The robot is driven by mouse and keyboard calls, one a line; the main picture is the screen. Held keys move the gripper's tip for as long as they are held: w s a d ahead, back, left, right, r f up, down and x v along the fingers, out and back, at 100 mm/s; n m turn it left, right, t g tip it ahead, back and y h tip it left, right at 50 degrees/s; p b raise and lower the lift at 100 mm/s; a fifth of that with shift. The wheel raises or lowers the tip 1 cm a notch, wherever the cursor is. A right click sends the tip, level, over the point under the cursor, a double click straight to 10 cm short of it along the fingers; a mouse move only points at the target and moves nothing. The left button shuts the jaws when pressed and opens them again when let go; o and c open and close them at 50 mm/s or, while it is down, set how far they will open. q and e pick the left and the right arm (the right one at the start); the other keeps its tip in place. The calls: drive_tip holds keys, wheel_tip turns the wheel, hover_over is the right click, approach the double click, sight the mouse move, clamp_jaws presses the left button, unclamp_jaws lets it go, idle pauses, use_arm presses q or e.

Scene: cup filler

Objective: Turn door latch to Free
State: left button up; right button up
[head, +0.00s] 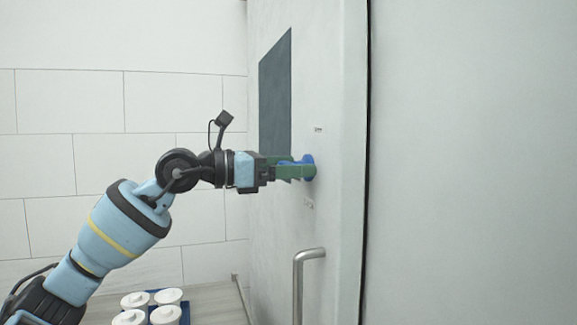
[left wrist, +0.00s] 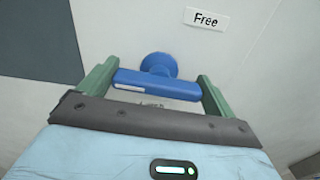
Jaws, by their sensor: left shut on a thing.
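The blue door latch (left wrist: 157,84) has a round base and a bar handle that lies nearly level, tilted slightly, in the left wrist view. In the head view the latch (head: 309,164) sits on the white door (head: 330,90). A label reading "Free" (left wrist: 206,20) is on the door above and to the right of the latch. My left gripper (left wrist: 157,90) has its green fingers at the two ends of the bar and is shut on it. In the head view the left gripper (head: 296,172) reaches the latch from the left. My right gripper is out of view.
A metal door handle (head: 301,280) stands out below the latch. A dark panel (head: 276,95) is on the door to the left. Several white lidded containers (head: 138,300) stand on a blue tray at the lower left.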

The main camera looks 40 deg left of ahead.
use_arm(q)
drive_tip(key=m, duration=0.3)
drive_tip(key=shift+s+m, duration=0.1)
drive_tip(key=shift+m, duration=0.3)
drive_tip(key=m, duration=0.4)
drive_tip(key=shift+d+m, duration=0.15)
drive_tip(key=shift+m, duration=0.15)
drive_tip(key=m, duration=0.6)
drive_tip(key=shift+d+f+b, duration=0.1)
drive_tip(key=shift+f+b, duration=0.1)
drive_tip(key=shift+b, duration=0.1)
drive_tip(key=shift+m, duration=1.5)
drive_tip(key=shift+f, duration=0.1)
